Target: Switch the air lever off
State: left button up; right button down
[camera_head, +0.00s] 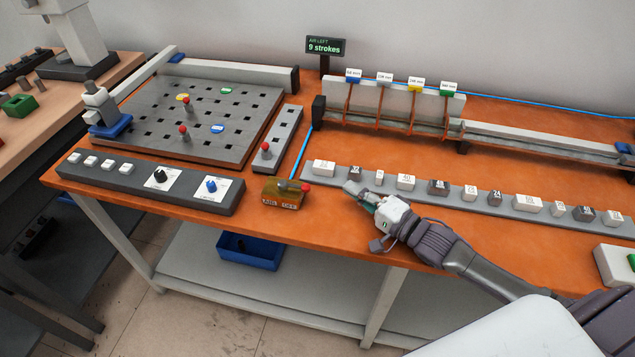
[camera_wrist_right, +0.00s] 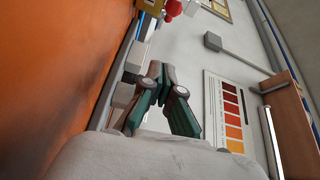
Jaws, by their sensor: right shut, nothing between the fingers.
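The air lever is a brass-coloured valve block (camera_head: 283,195) at the front edge of the orange bench, with small labels on its front face. Its handle ends in a red knob (camera_head: 305,187) pointing to the right. A blue hose runs up behind the block. My right gripper (camera_head: 351,189) is shut and empty, over the bench a short way right of the red knob and apart from it. In the right wrist view, the shut fingers (camera_wrist_right: 157,78) show, and a red knob (camera_wrist_right: 173,8) appears at the top edge, beyond them. My left gripper is not in view.
A control panel (camera_head: 150,182) with knobs lies left of the valve. A grey strip with several labelled blocks (camera_head: 405,182) runs behind and right of my gripper. A perforated plate (camera_head: 200,120) with red-topped pins stands behind. A sign (camera_head: 325,46) reads 9 strokes.

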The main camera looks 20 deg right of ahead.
aim_at(294, 186)
jog(key=x, duration=0.8)
jog(key=shift+w+a+r, duration=0.1)
jog(key=shift+w+r, duration=0.05)
jog(key=shift+w, duration=0.05)
jog(key=s+a+p, duration=0.1)
jog(key=s+a, duration=0.1)
jog(key=shift+a+p, duration=0.3)
jog(key=shift+p, duration=0.05)
jog(key=shift+s+a+f, duration=0.25)
jog(key=shift+d, duration=0.1)
